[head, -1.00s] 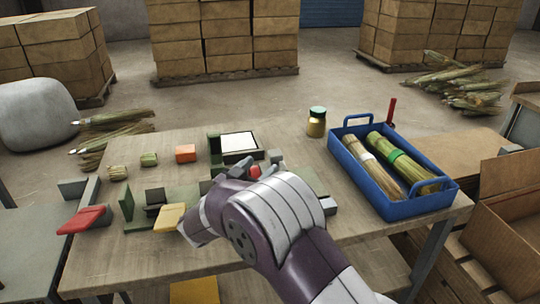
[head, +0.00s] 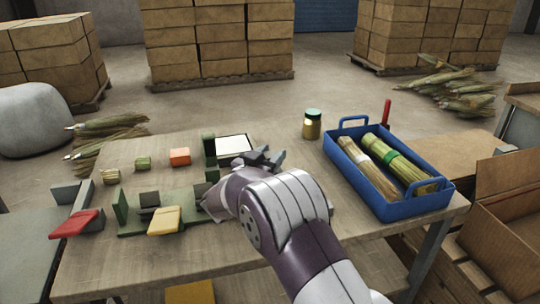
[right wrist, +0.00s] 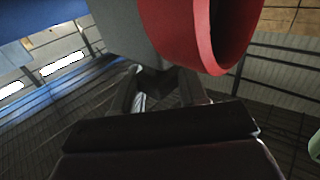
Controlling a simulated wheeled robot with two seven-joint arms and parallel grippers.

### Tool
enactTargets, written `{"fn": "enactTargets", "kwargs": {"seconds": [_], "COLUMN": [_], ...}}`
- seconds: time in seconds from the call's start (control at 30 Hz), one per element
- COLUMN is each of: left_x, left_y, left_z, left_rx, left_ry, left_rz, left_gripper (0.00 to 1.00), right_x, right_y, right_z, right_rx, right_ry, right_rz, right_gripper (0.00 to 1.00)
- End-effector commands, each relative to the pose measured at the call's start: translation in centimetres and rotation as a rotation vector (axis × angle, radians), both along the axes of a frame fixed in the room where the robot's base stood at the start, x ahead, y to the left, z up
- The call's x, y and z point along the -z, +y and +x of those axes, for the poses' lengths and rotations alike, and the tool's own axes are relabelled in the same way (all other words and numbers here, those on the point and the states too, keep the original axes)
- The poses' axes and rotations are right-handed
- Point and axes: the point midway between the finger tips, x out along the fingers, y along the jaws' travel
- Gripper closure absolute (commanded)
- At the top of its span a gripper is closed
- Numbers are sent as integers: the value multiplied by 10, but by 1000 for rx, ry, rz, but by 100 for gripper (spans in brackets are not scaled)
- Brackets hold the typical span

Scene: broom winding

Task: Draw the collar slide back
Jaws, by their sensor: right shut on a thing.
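The green winding fixture (head: 133,228) lies along the front of the table, with dark blocks and a yellow pad (head: 164,220) on its left part. My right gripper (head: 264,158) is over its right part, and my wrist and forearm cover much of it. The gripper is shut on a part that I take to be the collar slide, mostly hidden in the head view. In the right wrist view a red rounded part (right wrist: 213,30) and a grey block (right wrist: 118,28) stand just beyond the dark fingers (right wrist: 157,88). My left gripper is not in view.
A blue tray (head: 398,209) with two bristle bundles stands at the right, beside a jar (head: 312,125). A white-topped green box (head: 234,146) is behind my gripper. An orange block (head: 180,157) and small bristle bundles sit at the back left. A red paddle (head: 74,223) is at the left edge.

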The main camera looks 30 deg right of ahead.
Motion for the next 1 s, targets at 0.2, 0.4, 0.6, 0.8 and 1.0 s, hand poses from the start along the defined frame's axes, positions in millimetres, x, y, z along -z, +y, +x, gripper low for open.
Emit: {"fn": "enactTargets", "kwargs": {"seconds": [0.2,0.4,0.6,0.8,1.0], "left_x": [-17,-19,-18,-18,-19], "left_y": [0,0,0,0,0], "left_z": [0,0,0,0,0], "left_rx": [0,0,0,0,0], "left_ry": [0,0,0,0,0], "left_rz": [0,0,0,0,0], "left_gripper": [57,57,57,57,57], "right_x": [-4,0,0,0,0], "right_y": [-35,-50,-51,-50,-48], "right_z": [-9,-12,-13,-12,-13], "right_rx": [5,2,3,3,1], "right_ry": [1,0,-1,0,0], "right_rz": [-1,0,0,0,0], "right_gripper": [100,100,100,38,38]}}
